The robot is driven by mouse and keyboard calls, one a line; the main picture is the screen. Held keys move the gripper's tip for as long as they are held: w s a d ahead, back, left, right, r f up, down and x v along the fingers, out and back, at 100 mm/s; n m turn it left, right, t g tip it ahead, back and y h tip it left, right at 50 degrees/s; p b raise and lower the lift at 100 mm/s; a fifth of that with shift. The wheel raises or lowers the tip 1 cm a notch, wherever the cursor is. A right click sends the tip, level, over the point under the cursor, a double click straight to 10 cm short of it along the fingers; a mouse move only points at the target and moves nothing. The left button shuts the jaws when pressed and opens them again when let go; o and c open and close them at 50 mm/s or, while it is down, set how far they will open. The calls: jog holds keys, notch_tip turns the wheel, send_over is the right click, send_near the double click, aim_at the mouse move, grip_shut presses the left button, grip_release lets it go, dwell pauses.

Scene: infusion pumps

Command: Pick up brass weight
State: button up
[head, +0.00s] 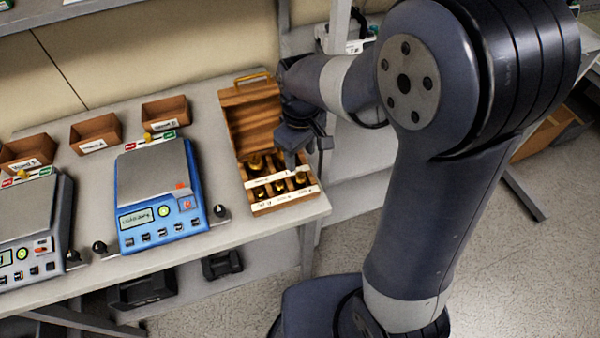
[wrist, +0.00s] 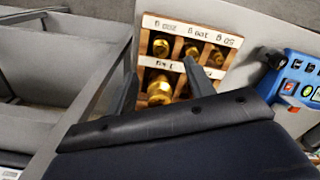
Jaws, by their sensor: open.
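Several brass weights sit in the compartments of an open wooden box (head: 246,127) near the table's right end. In the wrist view the largest brass weight (wrist: 159,88) stands in the near compartment, between the fingers in the picture. Smaller weights, one of them a brass weight (wrist: 161,47), sit in the row beyond it. My gripper (head: 298,160) is above the box's right side. In the wrist view my gripper (wrist: 160,80) is open, with nothing between its fingers. Its body hides the near part of the box.
A blue scale (head: 160,190) stands left of the box, with another scale (head: 25,220) farther left. Small brown bins (head: 95,133) line the back. The box's raised lid (head: 252,115) stands behind the compartments. The table's front edge is close.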

aim_at(301, 174)
jog(key=shift+s+f+p, duration=0.15)
jog(key=shift+f+p, duration=0.45)
jog(key=shift+f, duration=3.4)
jog(key=shift+c, duration=0.2)
grip_shut()
